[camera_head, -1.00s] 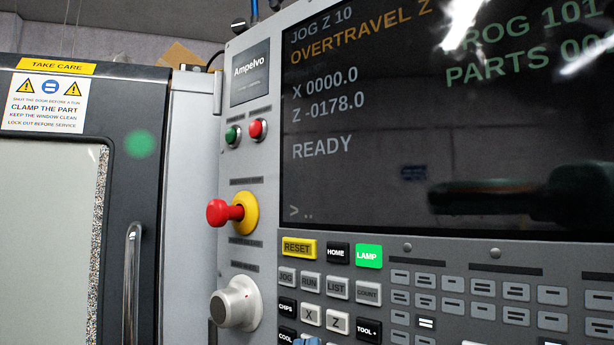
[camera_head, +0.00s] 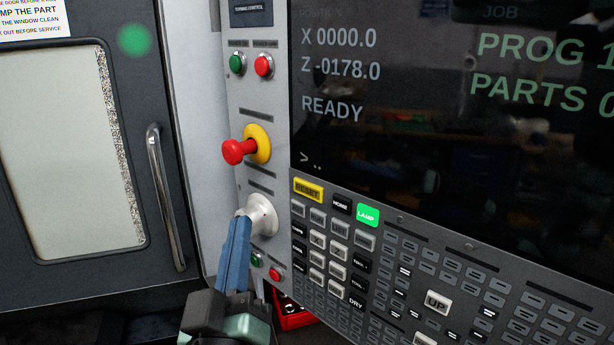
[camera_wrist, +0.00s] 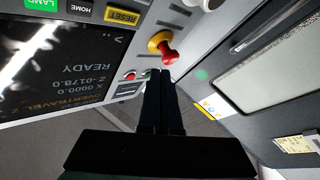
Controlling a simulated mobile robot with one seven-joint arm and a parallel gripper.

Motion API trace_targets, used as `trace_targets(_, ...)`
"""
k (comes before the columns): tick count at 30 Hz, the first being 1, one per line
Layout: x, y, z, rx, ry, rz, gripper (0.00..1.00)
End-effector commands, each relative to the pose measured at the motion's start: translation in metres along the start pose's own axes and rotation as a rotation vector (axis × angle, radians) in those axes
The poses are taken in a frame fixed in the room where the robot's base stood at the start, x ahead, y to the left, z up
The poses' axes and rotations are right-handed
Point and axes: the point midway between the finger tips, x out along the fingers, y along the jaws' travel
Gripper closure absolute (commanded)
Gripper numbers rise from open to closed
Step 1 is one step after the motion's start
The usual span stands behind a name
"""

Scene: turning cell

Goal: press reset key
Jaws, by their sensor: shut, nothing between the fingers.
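The yellow RESET key (camera_head: 308,190) is at the upper left of the keypad, just under the dark screen. It also shows upside down at the top of the wrist view (camera_wrist: 123,16). My gripper (camera_head: 241,222) is shut and empty, with its blue fingers pointing up in front of the panel's left edge. In the head view the fingers overlap the white knob, left of and below the key; I cannot tell whether they touch it. In the wrist view my gripper (camera_wrist: 161,72) has its tips near the red emergency button, apart from the key.
The red emergency button (camera_head: 238,150) on its yellow collar and the white knob (camera_head: 262,214) stick out left of the keypad. The black HOME key (camera_head: 342,204) and the lit green LAMP key (camera_head: 368,215) sit right of RESET. A door handle (camera_head: 165,195) stands at left.

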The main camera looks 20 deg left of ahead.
Motion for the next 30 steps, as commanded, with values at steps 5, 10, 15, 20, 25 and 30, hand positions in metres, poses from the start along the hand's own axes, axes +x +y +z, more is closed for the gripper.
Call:
trace_targets(5, 0.000, 0.000, 0.000, 0.001, 0.000, 0.000, 1.00)
trace_targets(10, 0.006, 0.005, 0.004, 0.000, 0.000, 0.001, 1.00)
trace_targets(15, 0.021, 0.016, 0.014, 0.001, -0.001, 0.003, 1.00)
trace_targets(20, 0.037, 0.028, 0.028, -0.001, 0.000, 0.005, 1.00)
trace_targets(25, 0.051, 0.038, 0.038, 0.000, 0.001, 0.004, 1.00)
trace_targets(30, 0.059, 0.044, 0.043, 0.001, 0.001, 0.003, 1.00)
